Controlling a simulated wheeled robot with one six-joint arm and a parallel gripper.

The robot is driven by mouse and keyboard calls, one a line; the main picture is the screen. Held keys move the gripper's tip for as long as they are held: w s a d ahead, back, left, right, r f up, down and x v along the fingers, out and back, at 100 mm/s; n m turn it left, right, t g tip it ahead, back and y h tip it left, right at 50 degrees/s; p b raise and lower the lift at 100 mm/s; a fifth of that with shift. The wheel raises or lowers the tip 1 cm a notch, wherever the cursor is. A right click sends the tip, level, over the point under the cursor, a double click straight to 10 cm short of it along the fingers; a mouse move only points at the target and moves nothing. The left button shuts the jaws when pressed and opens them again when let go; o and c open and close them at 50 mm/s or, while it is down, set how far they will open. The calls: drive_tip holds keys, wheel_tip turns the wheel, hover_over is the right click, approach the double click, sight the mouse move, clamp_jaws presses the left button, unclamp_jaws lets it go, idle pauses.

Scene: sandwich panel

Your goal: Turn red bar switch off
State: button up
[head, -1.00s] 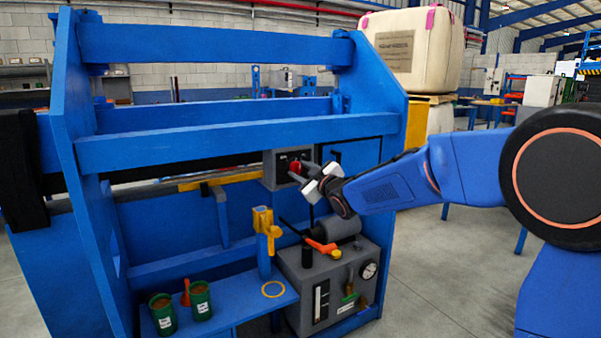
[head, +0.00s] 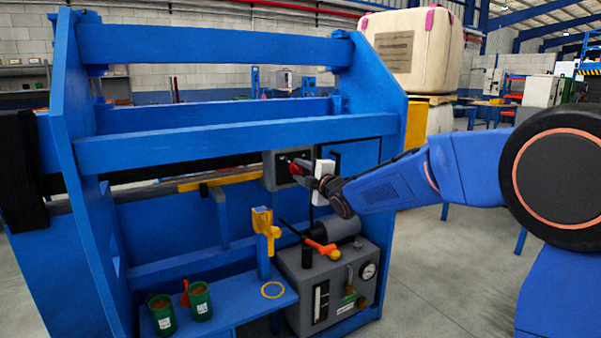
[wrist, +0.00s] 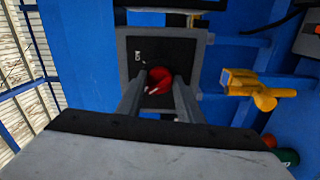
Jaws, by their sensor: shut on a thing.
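The red bar switch (wrist: 158,80) sits on the dark face of a grey box (wrist: 202,50) in the wrist view. In the head view the red switch (head: 294,168) shows at the front of the grey box (head: 270,172), partly covered by my gripper. My gripper (head: 303,168) reaches in from the right. In the wrist view its two fingers (wrist: 159,92) stand on both sides of the red bar and are shut on it. The bar looks tilted in the wrist view. The lettering on the box face is too small to read with certainty.
The blue frame's crossbar (head: 240,142) runs just above the box. Below are a yellow bracket (head: 264,222), a grey unit with a gauge (head: 345,285) and an orange-handled valve (head: 322,248). Green cans (head: 162,313) stand on the low shelf at left.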

drive_tip(key=shift+f+n, duration=0.1)
drive_tip(key=shift+n, duration=0.4)
drive_tip(key=o, duration=1.1)
drive_tip(key=shift+c, duration=0.2)
drive_tip(key=shift+s, duration=0.1)
drive_tip(key=shift+s+d, duration=0.2)
drive_tip(key=v, duration=1.6)
drive_tip(key=shift+s+d, duration=0.2)
drive_tip(key=shift+s, duration=0.1)
